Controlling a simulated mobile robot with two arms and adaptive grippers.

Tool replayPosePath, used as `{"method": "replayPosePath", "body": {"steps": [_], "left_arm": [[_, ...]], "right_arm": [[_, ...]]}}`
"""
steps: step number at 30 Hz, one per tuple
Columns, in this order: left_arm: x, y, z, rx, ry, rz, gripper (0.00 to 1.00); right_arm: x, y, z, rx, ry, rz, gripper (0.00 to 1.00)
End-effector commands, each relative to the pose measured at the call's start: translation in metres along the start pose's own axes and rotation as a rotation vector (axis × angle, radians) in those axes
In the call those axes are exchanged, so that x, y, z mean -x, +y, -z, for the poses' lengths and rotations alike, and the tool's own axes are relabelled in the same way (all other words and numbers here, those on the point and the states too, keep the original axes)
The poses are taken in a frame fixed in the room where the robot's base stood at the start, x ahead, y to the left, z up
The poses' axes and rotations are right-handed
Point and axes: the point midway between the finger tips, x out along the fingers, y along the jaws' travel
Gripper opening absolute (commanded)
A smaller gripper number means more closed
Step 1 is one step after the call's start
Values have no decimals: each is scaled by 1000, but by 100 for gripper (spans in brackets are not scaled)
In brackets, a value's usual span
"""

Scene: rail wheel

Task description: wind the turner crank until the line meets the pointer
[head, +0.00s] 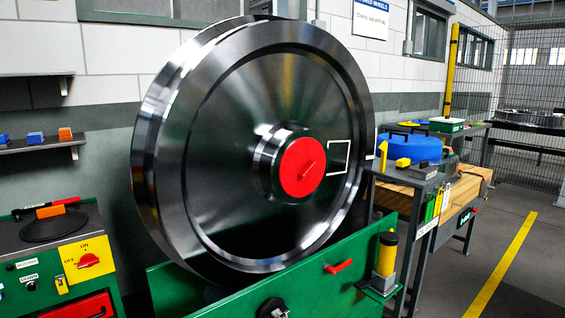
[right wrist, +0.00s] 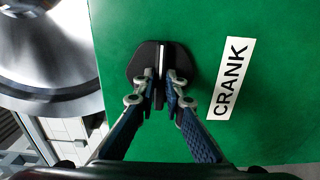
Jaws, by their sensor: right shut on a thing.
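The big steel wheel (head: 225,150) stands upright in the green turner (head: 330,285), with a red hub cap (head: 303,167). A white square outline (head: 339,157) is on the right of its face. A short white line (head: 369,157) shows at its right rim, with a yellow pointed piece (head: 384,154) just right of it; I cannot tell for sure that this is the pointer. In the right wrist view, my right gripper (right wrist: 162,85) is shut on the black crank knob (right wrist: 143,62), beside the CRANK label (right wrist: 230,78). A dark round part (head: 272,308) shows at the head view's bottom edge. My left gripper is out of view.
A control box (head: 85,258) with a red switch stands at the left. A red lever (head: 338,267) and a yellow-and-black cylinder (head: 387,253) are on the turner's right. The floor beyond is clear.

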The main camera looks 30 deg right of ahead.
Motion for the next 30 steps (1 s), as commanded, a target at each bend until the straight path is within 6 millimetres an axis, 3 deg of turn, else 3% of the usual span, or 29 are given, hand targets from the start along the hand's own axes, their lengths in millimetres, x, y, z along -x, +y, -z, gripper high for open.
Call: {"method": "replayPosePath", "body": {"steps": [7,18,30], "left_arm": [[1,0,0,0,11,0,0],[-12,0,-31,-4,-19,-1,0],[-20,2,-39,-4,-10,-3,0]], "right_arm": [[0,0,0,-44,0,1,0],[0,0,0,-163,0,2,0],[0,0,0,-293,0,2,0]]}}
